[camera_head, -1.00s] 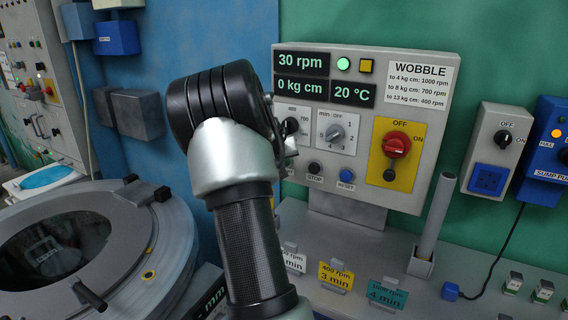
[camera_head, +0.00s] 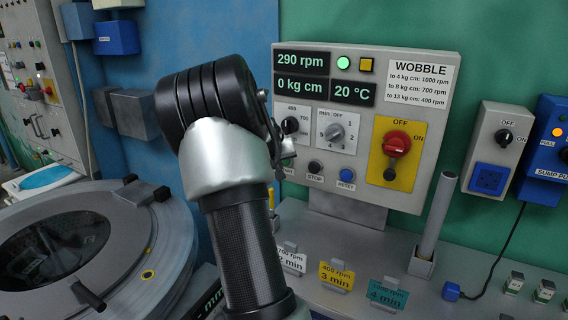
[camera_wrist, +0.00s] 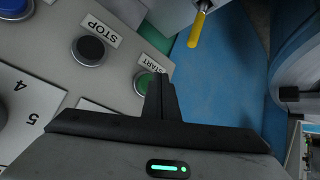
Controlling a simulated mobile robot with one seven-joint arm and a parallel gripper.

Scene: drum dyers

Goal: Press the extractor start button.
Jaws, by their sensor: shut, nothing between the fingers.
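The grey control panel (camera_head: 430,75) stands at the back. Its display (camera_head: 302,60) reads 290 rpm, and a green lamp (camera_head: 344,63) is lit. In the wrist view, the green start button (camera_wrist: 143,82) sits under its START label (camera_wrist: 152,64), beside the black stop button (camera_wrist: 89,50). My gripper (camera_wrist: 161,78) is shut and empty, its tip overlapping the edge of the start button; I cannot tell whether they touch. In the head view, my arm and gripper (camera_head: 288,158) cover the start button, while the stop button (camera_head: 315,167) shows.
A blue reset button (camera_head: 347,174) and a red rotary switch (camera_head: 397,144) on yellow are to the right. A round drum lid (camera_head: 130,215) lies at the left. Small time cards (camera_head: 337,275) and an upright grey tube (camera_head: 437,215) stand on the ledge below.

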